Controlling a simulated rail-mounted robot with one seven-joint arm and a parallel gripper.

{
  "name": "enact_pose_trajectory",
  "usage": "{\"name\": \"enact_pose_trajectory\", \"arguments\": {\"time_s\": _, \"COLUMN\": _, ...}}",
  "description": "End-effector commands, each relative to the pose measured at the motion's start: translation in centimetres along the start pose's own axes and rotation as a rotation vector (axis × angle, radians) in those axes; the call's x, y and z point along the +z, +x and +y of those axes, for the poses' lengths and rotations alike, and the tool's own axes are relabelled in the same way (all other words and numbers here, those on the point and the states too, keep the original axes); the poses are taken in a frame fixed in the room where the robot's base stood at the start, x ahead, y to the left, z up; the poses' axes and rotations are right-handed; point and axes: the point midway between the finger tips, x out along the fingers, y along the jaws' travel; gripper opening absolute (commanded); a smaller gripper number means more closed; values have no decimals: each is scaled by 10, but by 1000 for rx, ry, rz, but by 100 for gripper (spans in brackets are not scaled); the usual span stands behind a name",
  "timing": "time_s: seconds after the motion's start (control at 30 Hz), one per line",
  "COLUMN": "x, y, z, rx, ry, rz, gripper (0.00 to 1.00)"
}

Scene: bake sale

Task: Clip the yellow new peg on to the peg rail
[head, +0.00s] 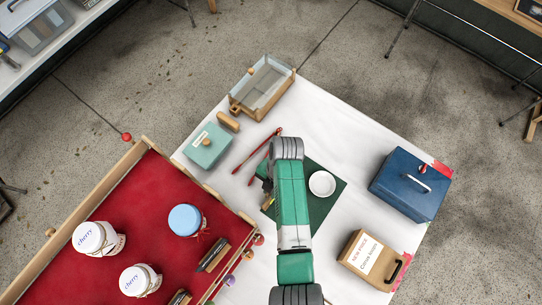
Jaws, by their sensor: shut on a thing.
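My gripper (265,184) shows only in part, at the left side of my green arm over the dark green mat (329,191); the arm covers most of it. It is shut on a small yellowish piece (268,202), which looks like the yellow new peg; its shape is mostly hidden. The likely peg rail is the wooden edge (232,207) of the red-lined stand, at lower left of my gripper. Coloured round ends, red (258,240) and purple (247,255) among them, show along that side, apart from my gripper.
The red-lined stand (150,210) holds white and blue-lidded jars. On the white table are red tongs (256,157), a white bowl (322,184), a teal box (206,146), a glass-sided case (263,90), a blue box (410,185) and a cardboard box (372,260).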

Motion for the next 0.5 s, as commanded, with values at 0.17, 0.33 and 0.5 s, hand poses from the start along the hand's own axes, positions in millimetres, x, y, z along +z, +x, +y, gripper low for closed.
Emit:
{"name": "enact_pose_trajectory", "arguments": {"time_s": 0.17, "x": 2, "y": 7, "z": 0, "rx": 0, "ry": 0, "rz": 0, "gripper": 0}}
{"name": "enact_pose_trajectory", "arguments": {"time_s": 0.33, "x": 2, "y": 6, "z": 0, "rx": 0, "ry": 0, "rz": 0, "gripper": 0}}
{"name": "enact_pose_trajectory", "arguments": {"time_s": 0.5, "x": 2, "y": 6, "z": 0, "rx": 0, "ry": 0, "rz": 0, "gripper": 0}}
